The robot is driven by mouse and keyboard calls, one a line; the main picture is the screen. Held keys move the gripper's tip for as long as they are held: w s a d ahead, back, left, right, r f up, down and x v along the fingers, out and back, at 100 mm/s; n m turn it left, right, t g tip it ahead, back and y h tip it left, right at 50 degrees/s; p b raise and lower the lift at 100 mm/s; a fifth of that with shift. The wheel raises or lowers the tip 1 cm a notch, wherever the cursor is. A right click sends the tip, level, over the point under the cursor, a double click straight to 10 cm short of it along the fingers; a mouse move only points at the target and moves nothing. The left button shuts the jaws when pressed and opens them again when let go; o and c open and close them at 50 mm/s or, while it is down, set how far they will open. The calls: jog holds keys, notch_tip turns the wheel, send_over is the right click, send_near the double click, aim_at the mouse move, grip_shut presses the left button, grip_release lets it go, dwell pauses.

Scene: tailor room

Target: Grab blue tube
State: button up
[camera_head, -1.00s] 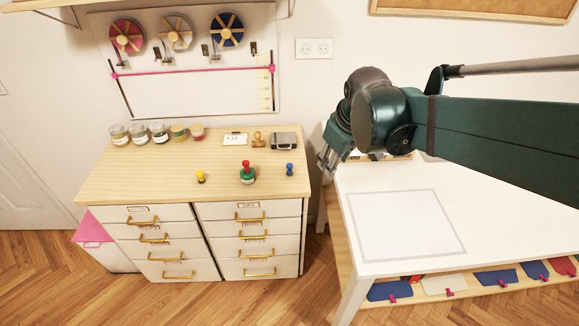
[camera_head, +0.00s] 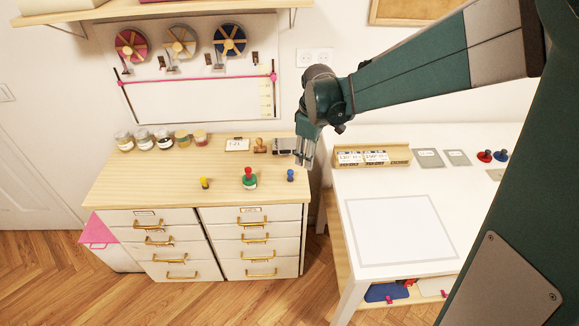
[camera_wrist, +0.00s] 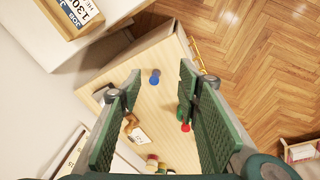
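The blue tube (camera_head: 290,175) is a small blue peg standing upright near the right edge of the wooden dresser top. It also shows in the wrist view (camera_wrist: 155,76), ahead of the fingers and between their lines. My gripper (camera_head: 304,160) is above the dresser's right end, a little behind and right of the blue tube in the head view. In the wrist view my gripper (camera_wrist: 158,80) has its two green fingers wide apart with nothing between them.
A red-topped green stamp (camera_head: 249,178) and a yellow peg (camera_head: 205,183) stand left of the tube. A wooden stamp (camera_head: 260,146), a card and a dark box (camera_head: 284,146) lie behind. The white table (camera_head: 350,262) stands right, across a gap.

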aim_at(290, 171)
jog(key=w+a+f+n+p, duration=0.1)
jog(key=w+f, duration=0.1)
jog(key=w+a+f+n+g+p, duration=0.1)
jog(key=w+a+f, duration=0.1)
jog(key=f, duration=0.1)
jog(key=w+a+f+n+p, duration=0.1)
jog(key=w+a+f, duration=0.1)
jog(key=f, duration=0.1)
jog(key=shift+w+n+g+p, duration=0.3)
jog(key=shift+n+p, duration=0.05)
jog(key=shift+n, duration=0.05)
jog(key=shift+w+a+f, duration=0.25)
jog(key=shift+a+f, duration=0.05)
jog(key=shift+f, duration=0.2)
jog(key=shift+f, duration=0.15)
jog(key=shift+f, duration=1.15)
jog(key=shift+w+f, duration=0.1)
jog(key=shift+f, duration=2.5)
